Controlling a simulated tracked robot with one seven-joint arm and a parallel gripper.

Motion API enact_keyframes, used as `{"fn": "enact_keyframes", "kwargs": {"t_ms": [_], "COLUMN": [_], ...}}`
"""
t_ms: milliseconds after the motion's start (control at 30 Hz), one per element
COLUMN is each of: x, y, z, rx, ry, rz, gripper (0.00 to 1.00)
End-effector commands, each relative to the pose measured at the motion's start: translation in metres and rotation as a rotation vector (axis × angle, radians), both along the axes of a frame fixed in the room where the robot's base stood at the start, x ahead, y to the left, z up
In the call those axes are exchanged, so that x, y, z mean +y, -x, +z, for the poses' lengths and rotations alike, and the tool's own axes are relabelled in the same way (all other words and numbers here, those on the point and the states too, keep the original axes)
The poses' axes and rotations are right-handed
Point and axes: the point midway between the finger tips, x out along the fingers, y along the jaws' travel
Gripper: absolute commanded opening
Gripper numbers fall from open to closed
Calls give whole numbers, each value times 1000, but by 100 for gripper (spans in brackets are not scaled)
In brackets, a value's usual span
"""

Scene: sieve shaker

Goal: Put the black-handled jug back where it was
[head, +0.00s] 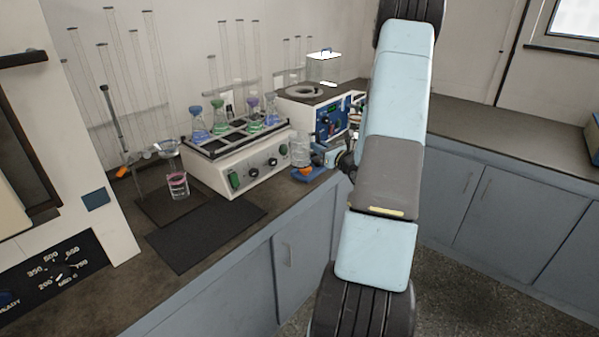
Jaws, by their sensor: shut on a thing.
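A clear jug (300,148) is at the front right end of the shaker, above a small blue and orange item on the bench. Its black handle cannot be made out. My gripper (322,157) is at the right side of the jug, partly hidden behind my arm, and appears shut on it. Whether the jug touches what is under it cannot be told.
A white shaker (236,172) carries several flasks with coloured liquid. Left of it stand a glass of pink liquid (178,186) and a burette stand. A dark mat (205,234) lies bare in front. A blue-fronted instrument (332,119) stands behind my gripper.

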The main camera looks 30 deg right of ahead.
Motion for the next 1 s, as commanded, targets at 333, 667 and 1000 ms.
{"fn": "enact_keyframes", "kwargs": {"t_ms": [333,667,1000], "x": [40,51,53], "y": [-22,-29,-30], "z": [-46,-61,-94], "rx": [1,0,-1], "ry": [-3,-2,0], "rz": [1,1,0], "gripper": [0,0,0]}}
